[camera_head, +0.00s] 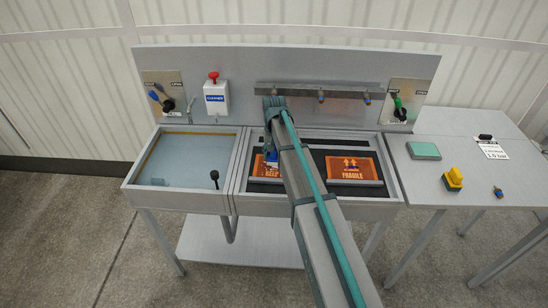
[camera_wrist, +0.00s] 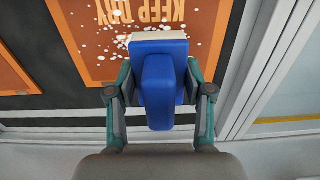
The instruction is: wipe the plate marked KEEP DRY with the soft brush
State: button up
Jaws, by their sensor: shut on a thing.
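My gripper (camera_wrist: 158,92) is shut on the soft brush (camera_wrist: 158,80), a blue block with a pale bristle edge. The plate marked KEEP DRY (camera_wrist: 90,20) is orange and lies beyond the brush in the wrist view, its lettering upside down. White specks are scattered on it around the brush head. The bristles are over or on the plate; I cannot tell whether they touch. In the head view my arm hides much of this plate (camera_head: 261,167), and the blue brush (camera_head: 271,157) shows beside the arm.
A second orange plate marked FRAGILE (camera_head: 352,168) lies to the right. A sink basin (camera_head: 185,150) is at left, below a CLEANER dispenser (camera_head: 216,99). A green pad (camera_head: 423,151) and a yellow tool (camera_head: 453,179) lie on the right table. Lever panels flank the back wall.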

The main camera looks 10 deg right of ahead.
jog(key=shift+r+p, duration=1.3)
jog(key=shift+r, duration=1.45)
